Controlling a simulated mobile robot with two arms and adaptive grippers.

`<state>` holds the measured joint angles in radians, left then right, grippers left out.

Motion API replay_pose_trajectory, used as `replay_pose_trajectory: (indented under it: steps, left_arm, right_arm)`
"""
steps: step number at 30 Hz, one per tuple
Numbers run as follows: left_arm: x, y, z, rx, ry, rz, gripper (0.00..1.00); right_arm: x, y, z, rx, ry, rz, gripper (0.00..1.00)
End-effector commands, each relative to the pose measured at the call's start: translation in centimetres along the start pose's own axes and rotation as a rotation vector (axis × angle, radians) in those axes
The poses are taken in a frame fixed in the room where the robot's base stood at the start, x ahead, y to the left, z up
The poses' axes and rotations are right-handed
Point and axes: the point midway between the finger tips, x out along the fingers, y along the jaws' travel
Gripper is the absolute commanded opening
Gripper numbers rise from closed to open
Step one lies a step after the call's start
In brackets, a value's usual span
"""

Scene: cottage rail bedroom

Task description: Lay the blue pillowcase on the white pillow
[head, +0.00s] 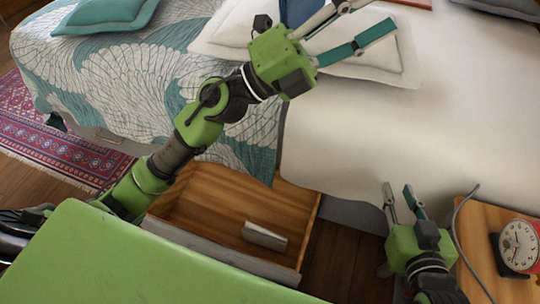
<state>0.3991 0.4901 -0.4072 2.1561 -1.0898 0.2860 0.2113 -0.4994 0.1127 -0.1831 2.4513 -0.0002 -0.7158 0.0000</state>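The white pillow (388,62) lies at the top of the view on the bed, partly covered by my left gripper. A blue cloth (297,12), which looks like the blue pillowcase, shows on or over the pillow behind that gripper. Most of it is hidden or cut off by the top edge. My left gripper (373,14) reaches over the pillow with its fingers spread and nothing visible between them. I cannot tell whether it touches the pillow. My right gripper (397,187) is at the lower right, beside the bed edge, fingers apart and empty.
An open wooden drawer (192,214) holding a small white object (265,236) juts out below the bed. A nightstand (478,236) with a red alarm clock (520,246) and a grey cable stands at right. A teal cushion (100,12) lies at upper left. The white sheet (470,110) is clear.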

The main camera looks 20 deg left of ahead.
Motion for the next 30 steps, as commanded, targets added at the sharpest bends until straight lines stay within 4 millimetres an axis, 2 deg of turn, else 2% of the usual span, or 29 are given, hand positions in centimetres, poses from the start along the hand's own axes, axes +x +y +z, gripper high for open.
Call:
replay_pose_trajectory:
  steps: [2,5,8,9,11,13,15,18,21,24,30]
  left_arm:
    - [-2.0,0.3,1.6,-0.196,-0.16,-0.062,0.47]
    - [-5.5,2.0,4.2,-0.43,-0.379,-0.107,0.47]
    - [-10.1,5.3,6.0,-0.663,-0.608,-0.114,0.47]
    - [-12.1,7.1,6.2,-0.756,-0.7,-0.106,0.47]
    - [-15.4,9.8,6.1,-0.891,-0.836,-0.085,0.47]
    - [-19.0,13.1,5.0,-1.042,-0.984,-0.05,0.47]
    - [-22.2,15.8,3.1,-1.175,-1.109,-0.006,0.47]
    - [-25.7,18.7,0.2,-1.325,-1.243,0.055,0.47]
    - [-27.7,20.2,-2.1,-1.421,-1.321,0.099,0.47]
    - [-28.5,20.9,-3.3,-1.467,-1.355,0.122,0.47]
    - [-28.7,21.1,-3.5,-1.476,-1.362,0.128,0.47]
  right_arm:
    - [0.0,0.0,0.0,0.0,0.0,0.0,0.24]
    - [0.0,0.0,0.0,0.0,0.001,0.0,0.24]
    - [0.0,0.0,0.0,0.0,0.001,0.0,0.24]
    - [0.0,0.0,0.0,0.0,0.001,0.0,0.24]
    - [0.0,0.0,0.0,0.0,0.001,0.0,0.24]
    - [0.0,0.0,0.0,0.0,0.001,0.0,0.24]
    - [0.0,0.0,0.0,0.0,0.001,0.0,0.24]
    - [0.0,0.0,0.0,0.0,0.001,0.0,0.24]
    - [0.0,0.0,0.0,0.0,0.001,0.0,0.24]
    - [0.0,0.0,0.0,0.0,0.001,0.0,0.24]
    - [0.0,0.0,0.0,0.0,0.0,0.0,0.24]
